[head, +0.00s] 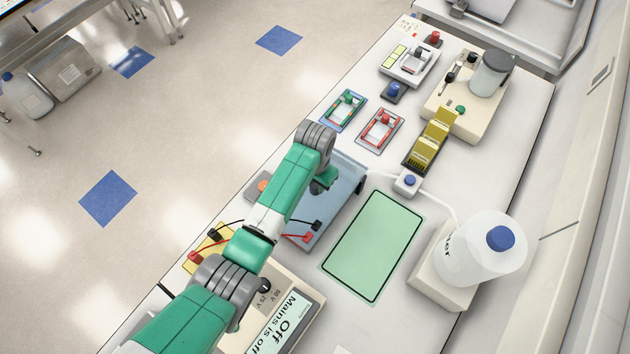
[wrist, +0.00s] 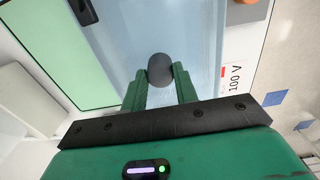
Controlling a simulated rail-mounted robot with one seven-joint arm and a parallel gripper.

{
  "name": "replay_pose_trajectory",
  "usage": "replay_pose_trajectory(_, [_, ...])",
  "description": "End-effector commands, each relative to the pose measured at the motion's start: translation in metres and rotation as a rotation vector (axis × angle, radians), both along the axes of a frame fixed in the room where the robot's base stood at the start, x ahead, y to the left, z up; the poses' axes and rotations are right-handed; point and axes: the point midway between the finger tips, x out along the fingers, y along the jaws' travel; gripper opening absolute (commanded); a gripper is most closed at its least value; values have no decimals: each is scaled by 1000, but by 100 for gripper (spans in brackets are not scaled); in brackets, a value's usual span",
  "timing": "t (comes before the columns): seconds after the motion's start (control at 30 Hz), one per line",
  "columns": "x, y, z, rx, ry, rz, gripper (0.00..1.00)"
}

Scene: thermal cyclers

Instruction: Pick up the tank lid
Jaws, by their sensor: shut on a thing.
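The tank lid is a see-through pale blue cover on the tank; in the head view its right part (head: 345,200) shows beyond my arm. In the wrist view the blue lid (wrist: 125,45) fills the upper middle, with a dark round knob (wrist: 160,69) on it. My gripper (wrist: 160,82) has its two green fingers on either side of that knob, shut on it. In the head view my gripper (head: 322,184) is over the tank, mostly hidden by my arm. Whether the lid is raised off the tank, I cannot tell.
A green mat (head: 372,245) lies right of the tank. A power supply (head: 287,322) reading "Off" stands at the front, with red and black leads (head: 297,236) near the tank. A large bottle (head: 485,250) stands at the right. Small trays (head: 380,130) lie farther back.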

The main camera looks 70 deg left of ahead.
Motion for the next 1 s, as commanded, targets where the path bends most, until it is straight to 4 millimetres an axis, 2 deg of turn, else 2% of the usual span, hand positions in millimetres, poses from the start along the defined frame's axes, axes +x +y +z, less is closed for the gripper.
replay_pose_trajectory(0.33, [1, 0, 6, 1, -2, 0, 0])
replay_pose_trajectory(0.7, [1, 1, 85, 3, -3, -2, 0])
replay_pose_trajectory(0.83, [1, 0, 98, 1, -2, -1, 0])
replay_pose_trajectory(1.0, [0, 0, 101, 0, 0, -1, 0])
